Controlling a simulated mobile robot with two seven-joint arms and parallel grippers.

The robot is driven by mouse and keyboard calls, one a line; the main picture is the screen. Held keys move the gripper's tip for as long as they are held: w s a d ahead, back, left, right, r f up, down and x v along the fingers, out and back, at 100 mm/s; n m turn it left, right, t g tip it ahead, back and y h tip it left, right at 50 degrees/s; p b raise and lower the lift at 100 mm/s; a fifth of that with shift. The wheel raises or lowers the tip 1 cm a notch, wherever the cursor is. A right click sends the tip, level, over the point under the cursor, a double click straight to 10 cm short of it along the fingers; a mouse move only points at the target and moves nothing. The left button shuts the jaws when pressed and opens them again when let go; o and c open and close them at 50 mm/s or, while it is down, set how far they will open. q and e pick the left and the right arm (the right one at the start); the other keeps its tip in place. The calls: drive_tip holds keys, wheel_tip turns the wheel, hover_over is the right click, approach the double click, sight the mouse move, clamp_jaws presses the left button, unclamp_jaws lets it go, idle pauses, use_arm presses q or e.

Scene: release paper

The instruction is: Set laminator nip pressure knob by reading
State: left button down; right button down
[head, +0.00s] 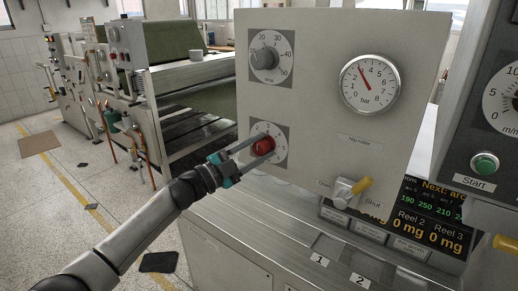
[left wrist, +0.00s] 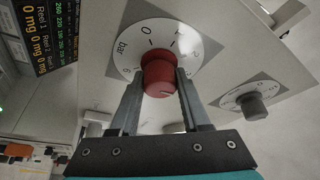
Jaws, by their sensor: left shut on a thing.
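The red knob (head: 264,146) sits on a white dial on the light grey panel. In the left wrist view the red knob (left wrist: 158,76) stands in front of a dial (left wrist: 187,42) marked in bar, with 0 and 1 readable. My left gripper (head: 254,150) is shut on the red knob, one finger on each side; its fingers (left wrist: 158,92) also show in the wrist view. The round pressure gauge (head: 370,84), marked in bar, has its red needle pointing up and left, around 2 to 4. My right gripper is not in view.
A grey knob (head: 264,58) with a dial to 50 is above. A yellow-tipped lever (head: 351,190) labelled Shut sits at the panel's lower right. A display (head: 425,215) and green Start button (head: 485,163) are farther right. A metal deck (head: 290,230) lies below.

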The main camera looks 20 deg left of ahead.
use_arm(q)
drive_tip(key=shift+c, duration=1.9)
unclamp_jaws()
drive_tip(key=b+v, duration=0.3)
drive_tip(key=v, duration=1.2)
drive_tip(key=shift+s+a+f, duration=0.1)
drive_tip(key=shift+f, duration=0.05)
